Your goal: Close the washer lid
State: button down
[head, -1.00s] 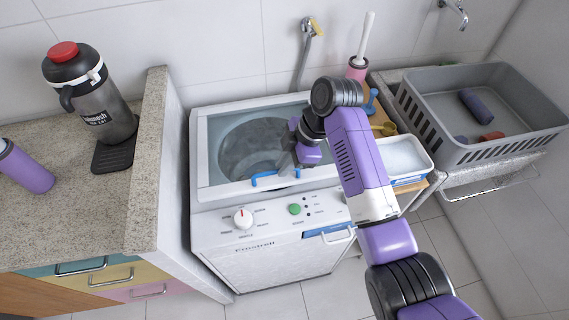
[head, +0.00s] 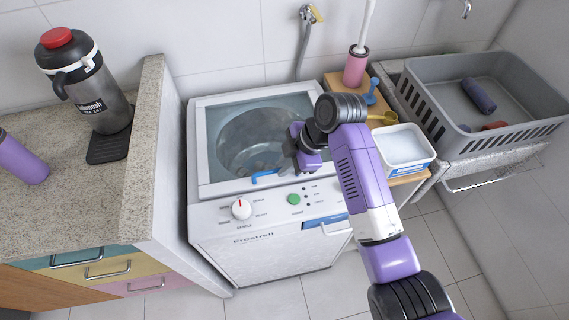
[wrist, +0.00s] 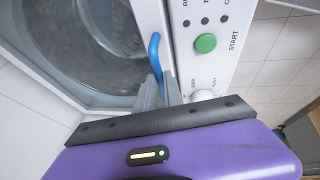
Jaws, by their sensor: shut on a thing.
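The washer (head: 265,265) is a white top-loader with a clear lid (head: 262,130) in a pale frame over the drum. The lid lies flat or nearly flat on the top; I cannot tell whether its front edge fully touches. Its blue handle (head: 264,179) is at the front edge, and also shows in the wrist view (wrist: 154,52). My gripper (head: 296,168) is over the front right of the lid. In the wrist view its grey fingers (wrist: 160,92) are shut on the near end of the handle, partly hiding it.
A green start button (head: 293,199) and a white dial (head: 241,209) are on the front panel. A counter (head: 75,205) with a dark bottle (head: 90,85) is at left. A white tub (head: 405,148) and a grey basket (head: 435,115) are at right.

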jog(key=c, duration=1.5)
grip_release()
jog(key=shift+f, duration=0.4)
jog(key=shift+r, duration=0.1)
jog(key=shift+b+v, duration=0.45)
jog(key=shift+v, duration=3.45)
